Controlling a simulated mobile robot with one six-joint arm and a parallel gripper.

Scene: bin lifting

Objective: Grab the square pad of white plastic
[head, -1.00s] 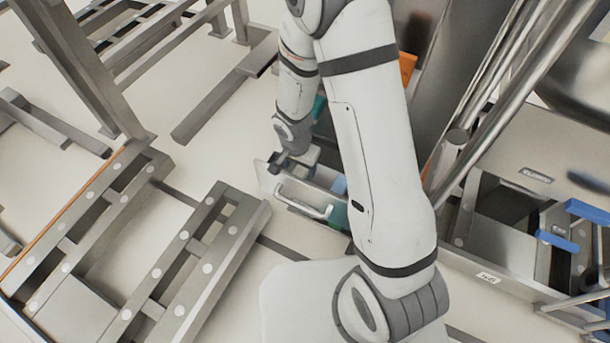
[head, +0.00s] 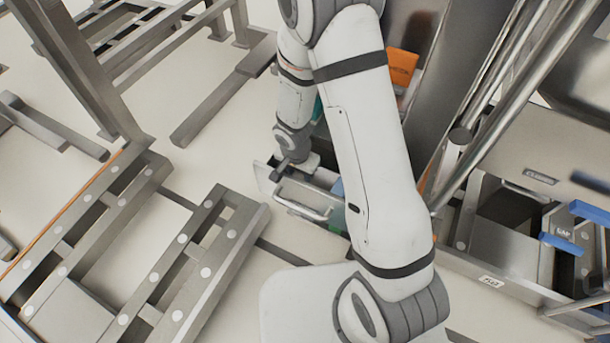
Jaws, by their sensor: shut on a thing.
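My gripper (head: 281,173) is small and partly hidden by my own wrist. It is at the open drawer (head: 297,196) with a bar handle, just above the drawer's front wall. A small pale flat piece (head: 308,162), which looks like the square pad of white plastic, shows right beside the fingers. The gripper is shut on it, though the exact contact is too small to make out. My arm hides much of the drawer's inside and its right part.
An orange box (head: 402,68) and a steel column stand behind my arm. Low metal racks (head: 190,270) stand at the left. Pale floor lies open between the racks and the drawer.

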